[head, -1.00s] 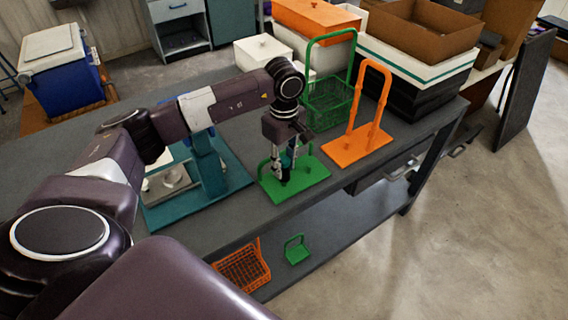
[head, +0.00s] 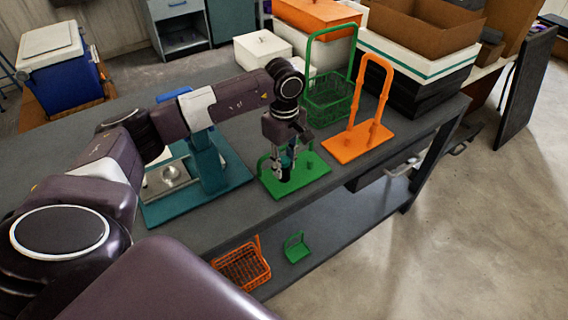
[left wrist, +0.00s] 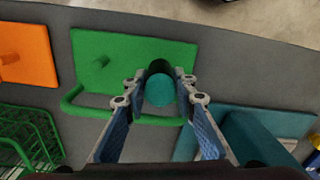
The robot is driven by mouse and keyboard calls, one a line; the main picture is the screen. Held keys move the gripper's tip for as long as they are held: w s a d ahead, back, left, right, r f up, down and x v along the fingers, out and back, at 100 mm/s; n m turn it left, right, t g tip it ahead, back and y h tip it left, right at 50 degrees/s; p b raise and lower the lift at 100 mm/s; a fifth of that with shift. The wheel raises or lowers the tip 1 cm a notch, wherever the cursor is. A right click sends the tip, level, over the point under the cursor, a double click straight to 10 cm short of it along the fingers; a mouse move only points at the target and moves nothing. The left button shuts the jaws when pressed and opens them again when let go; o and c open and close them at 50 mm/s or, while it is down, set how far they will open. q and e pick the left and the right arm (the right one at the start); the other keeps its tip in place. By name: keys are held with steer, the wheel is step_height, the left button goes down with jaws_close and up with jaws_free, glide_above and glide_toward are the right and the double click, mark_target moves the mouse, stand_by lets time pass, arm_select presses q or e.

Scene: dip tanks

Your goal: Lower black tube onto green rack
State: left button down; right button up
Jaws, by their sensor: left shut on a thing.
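The green rack (head: 311,181) is a flat green plate with a low loop handle and a peg, lying on the grey bench. In the left wrist view its plate (left wrist: 130,55) lies under the fingertips. My left gripper (head: 285,170) points down over the rack's left part. It is shut on the black tube (left wrist: 158,68), whose rounded teal end (left wrist: 160,90) faces the wrist camera between the fingers. The tube looks roughly upright. The fingers hide much of it in the head view, and I cannot tell whether its lower end touches the plate. My right gripper is not in view.
An orange rack (head: 347,149) with a tall handle stands right of the green one. A green wire basket (head: 328,98) is behind. A teal stand (head: 207,165) is close on the left. An orange basket (head: 240,266) sits on the lower shelf.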

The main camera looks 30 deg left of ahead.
arm_select(q)
steer(key=shift+f+b, duration=0.4)
steer(key=shift+f, duration=0.05)
stand_by(0.5)
steer(key=c, duration=1)
jaws_free()
steer(key=shift+r+p, duration=2.3)
steer(key=shift+r, duration=1.75)
